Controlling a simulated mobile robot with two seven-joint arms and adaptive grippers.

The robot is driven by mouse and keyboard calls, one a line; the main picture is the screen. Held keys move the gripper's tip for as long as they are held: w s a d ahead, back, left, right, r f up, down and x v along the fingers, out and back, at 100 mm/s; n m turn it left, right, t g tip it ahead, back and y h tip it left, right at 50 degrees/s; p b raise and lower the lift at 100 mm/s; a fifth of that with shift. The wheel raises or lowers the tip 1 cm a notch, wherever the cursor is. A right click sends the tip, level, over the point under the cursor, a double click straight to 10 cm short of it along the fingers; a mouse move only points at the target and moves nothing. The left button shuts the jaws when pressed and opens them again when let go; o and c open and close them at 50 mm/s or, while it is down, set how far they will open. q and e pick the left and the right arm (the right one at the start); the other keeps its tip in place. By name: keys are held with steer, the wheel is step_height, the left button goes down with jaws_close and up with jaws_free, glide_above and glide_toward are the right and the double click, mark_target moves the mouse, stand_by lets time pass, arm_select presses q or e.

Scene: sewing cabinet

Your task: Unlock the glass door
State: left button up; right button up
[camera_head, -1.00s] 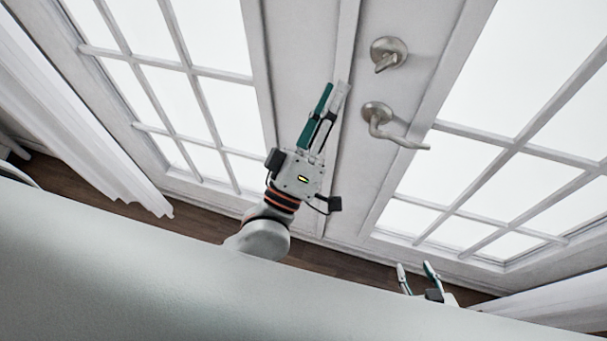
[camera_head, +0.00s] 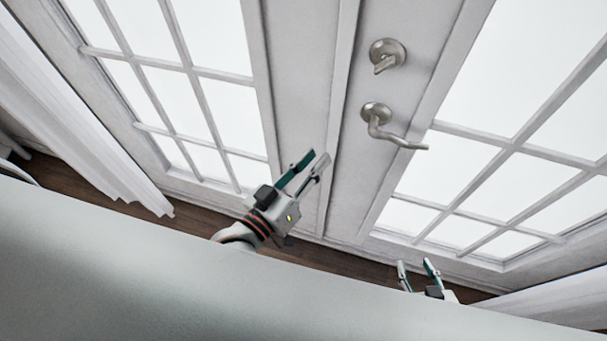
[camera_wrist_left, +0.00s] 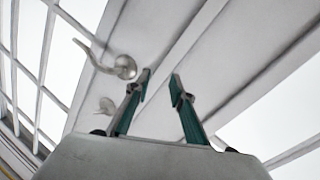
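The white glass door (camera_head: 400,85) shows in the head view with a metal thumb-turn lock (camera_head: 387,55) above a lever handle (camera_head: 385,122). In the left wrist view the lever handle (camera_wrist_left: 122,67) is at the upper left and the lock (camera_wrist_left: 106,106) is partly visible beside the left finger. My left gripper (camera_head: 309,165) is in front of the door, below and left of the handle, and touches neither fitting. Its fingers are apart and empty. My right gripper (camera_head: 415,270) is at the bottom of the head view, fingers apart, partly hidden by a large pale surface.
A second glass-paned door (camera_head: 190,90) stands to the left. White curtains hang at the left (camera_head: 80,120) and lower right (camera_head: 555,300). A brown floor strip (camera_head: 330,258) runs below the doors. A large pale surface (camera_head: 230,300) fills the bottom.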

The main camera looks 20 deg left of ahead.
arm_select(q)
steer(key=shift+m+g+y, duration=0.5)
steer(key=shift+m+g, duration=0.1)
steer(key=shift+g, duration=0.1)
steer(key=shift+s+a+f, duration=0.2)
steer(key=shift+a+f, duration=0.1)
steer(key=shift+f, duration=0.5)
steer(key=shift+s+a+f, duration=0.25)
steer(key=shift+a+f, duration=0.05)
steer(key=shift+f, duration=0.45)
steer(key=shift+s+a+f, duration=0.2)
steer(key=shift+a+f, duration=0.1)
steer(key=shift+f, duration=0.5)
